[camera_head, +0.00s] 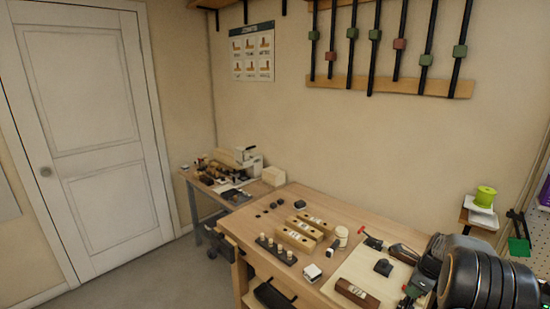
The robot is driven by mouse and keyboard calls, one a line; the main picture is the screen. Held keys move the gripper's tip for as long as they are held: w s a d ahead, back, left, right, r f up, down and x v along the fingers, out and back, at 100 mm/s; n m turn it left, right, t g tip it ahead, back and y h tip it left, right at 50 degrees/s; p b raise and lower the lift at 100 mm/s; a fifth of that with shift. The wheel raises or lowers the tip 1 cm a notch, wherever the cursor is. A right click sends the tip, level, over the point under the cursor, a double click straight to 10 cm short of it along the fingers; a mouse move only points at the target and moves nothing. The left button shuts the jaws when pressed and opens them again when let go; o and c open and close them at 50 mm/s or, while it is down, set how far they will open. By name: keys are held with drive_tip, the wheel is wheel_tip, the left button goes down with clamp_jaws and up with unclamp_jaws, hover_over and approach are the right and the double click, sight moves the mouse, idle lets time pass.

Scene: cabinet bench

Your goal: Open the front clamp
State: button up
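A small clamp with a red handle and dark body (371,241) lies at the back of the pale board on the workbench. A green and dark piece (412,290), which looks like part of another clamp, shows at the board's front right, partly cut off by my arm. I cannot tell whether its jaws are open or shut. My dark, bulky arm fills the lower right, and the fingers of my gripper cannot be made out. I cannot tell whether it touches either piece.
On the pale board (338,274) are a brown wood block (357,293) and a black block (383,267). Wooden blocks (297,237), a peg rack (275,250) and a white jar (342,234) stand to the left. Bar clamps hang on the wall rack (345,82).

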drive_tip(key=o, duration=0.4)
drive_tip(key=shift+r, duration=0.2)
wheel_tip(320, 180, up, 7)
drive_tip(key=p, duration=0.5)
drive_tip(key=shift+f, duration=0.15)
